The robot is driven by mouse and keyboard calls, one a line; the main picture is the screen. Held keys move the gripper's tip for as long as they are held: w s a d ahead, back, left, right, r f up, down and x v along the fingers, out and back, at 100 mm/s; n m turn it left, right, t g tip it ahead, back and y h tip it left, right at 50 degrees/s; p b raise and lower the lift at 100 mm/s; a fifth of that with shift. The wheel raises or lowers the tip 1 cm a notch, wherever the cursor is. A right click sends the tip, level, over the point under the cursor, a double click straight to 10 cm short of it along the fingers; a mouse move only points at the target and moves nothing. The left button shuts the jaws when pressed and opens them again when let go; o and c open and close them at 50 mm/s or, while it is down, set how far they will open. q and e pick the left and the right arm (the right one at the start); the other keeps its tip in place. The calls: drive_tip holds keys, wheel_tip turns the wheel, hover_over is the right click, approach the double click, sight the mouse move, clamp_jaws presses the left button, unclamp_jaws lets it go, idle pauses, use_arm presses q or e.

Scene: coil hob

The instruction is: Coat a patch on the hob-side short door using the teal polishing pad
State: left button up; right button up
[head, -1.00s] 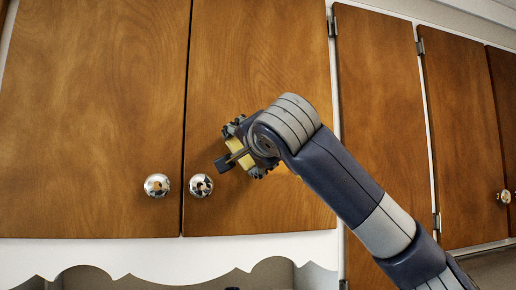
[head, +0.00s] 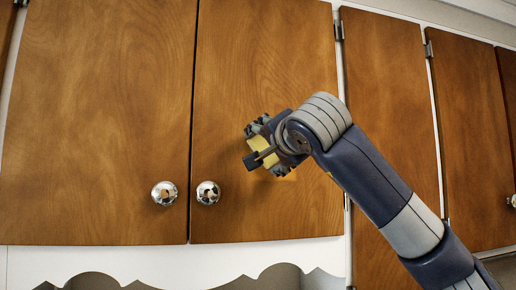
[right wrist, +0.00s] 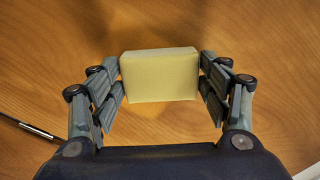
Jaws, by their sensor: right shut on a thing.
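The short door (head: 240,70) is a brown wood panel with a round chrome knob (head: 208,192) near its lower left corner. My right gripper (head: 262,148) is in front of this door, right of and above the knob. It is shut on a pale yellow block-shaped pad (right wrist: 160,76), which also shows in the head view (head: 263,150). The pad looks yellow, not teal. In the right wrist view its far side faces the wood; whether it touches is hard to tell. A small lighter spot shows beside the gripper on the door. My left gripper is not in view.
A neighbouring door (head: 100,110) on the left has its own chrome knob (head: 164,193). Narrower doors (head: 385,100) stand to the right, past a metal hinge (head: 338,30). A white scalloped trim (head: 120,262) runs below.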

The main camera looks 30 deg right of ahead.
drive_tip(key=s+d, duration=0.2)
drive_tip(key=d, duration=0.5)
drive_tip(key=shift+d, duration=0.4)
idle(0.3)
drive_tip(key=shift+a, duration=0.1)
drive_tip(key=shift+b+v, duration=0.5)
drive_tip(key=shift+v, duration=2.45)
